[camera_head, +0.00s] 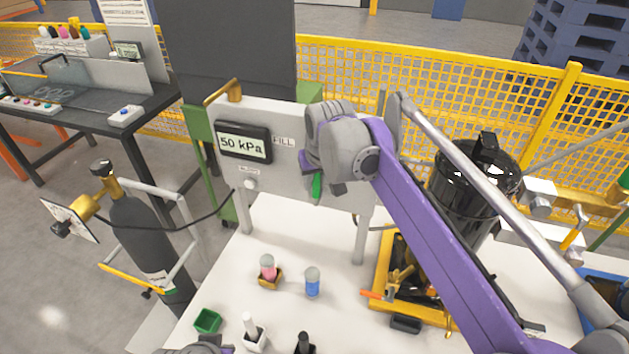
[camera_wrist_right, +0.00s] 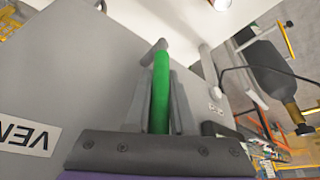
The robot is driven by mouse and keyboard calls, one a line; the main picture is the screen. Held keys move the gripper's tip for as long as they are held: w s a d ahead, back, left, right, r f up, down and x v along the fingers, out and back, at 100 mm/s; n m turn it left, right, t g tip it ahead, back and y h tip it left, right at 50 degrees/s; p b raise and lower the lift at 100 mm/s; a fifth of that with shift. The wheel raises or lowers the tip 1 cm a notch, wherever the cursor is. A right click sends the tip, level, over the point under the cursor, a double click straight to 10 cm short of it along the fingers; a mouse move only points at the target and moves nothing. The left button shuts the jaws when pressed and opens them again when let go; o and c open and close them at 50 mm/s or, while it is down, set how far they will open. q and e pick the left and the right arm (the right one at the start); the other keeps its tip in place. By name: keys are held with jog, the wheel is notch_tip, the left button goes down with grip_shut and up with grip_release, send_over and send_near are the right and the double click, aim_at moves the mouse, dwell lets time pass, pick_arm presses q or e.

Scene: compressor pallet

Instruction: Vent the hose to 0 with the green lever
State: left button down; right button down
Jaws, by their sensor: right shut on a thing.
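The green lever (camera_head: 316,186) is on the grey-white panel (camera_head: 285,170) and shows just below my right gripper (camera_head: 322,192), which hides part of the panel. In the right wrist view the green lever (camera_wrist_right: 160,85) runs between the two fingers of my right gripper (camera_wrist_right: 158,105), which is shut on it. The display (camera_head: 244,143) on the panel reads 50 kPa, beside a FILL label. A black hose (camera_head: 185,229) runs from the gas bottle (camera_head: 145,235) to the panel. Only a grey and purple bit of my left arm shows at the bottom edge; its fingers are hidden.
On the white table (camera_head: 325,235) below the panel stand a pink-topped item (camera_head: 268,268), a blue one (camera_head: 312,283) and a green bin (camera_head: 207,321). A black tank (camera_head: 470,185) and a yellow tray (camera_head: 382,275) are on the right. A yellow fence (camera_head: 430,85) stands behind.

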jog(key=shift+s+d+f+m+t+y+b, duration=0.35)
jog(key=shift+d+t+y, duration=0.3)
jog(key=shift+y, duration=0.8)
jog(key=shift+s+d+f+m+t+y+b, duration=0.2)
jog(key=shift+d+t+y+b, duration=0.45)
jog(key=shift+y, duration=0.85)
jog(key=shift+s+d+f+m+t+y+b, duration=0.2)
jog(key=shift+d+m+t+y, duration=0.25)
jog(key=shift+d+y, duration=0.7)
jog(key=shift+a+y, duration=0.25)
jog(key=shift+y, duration=0.05)
jog(key=c, duration=1)
grip_release()
jog(key=shift+c, duration=0.2)
jog(key=v, duration=1)
jog(key=shift+s+d, duration=0.25)
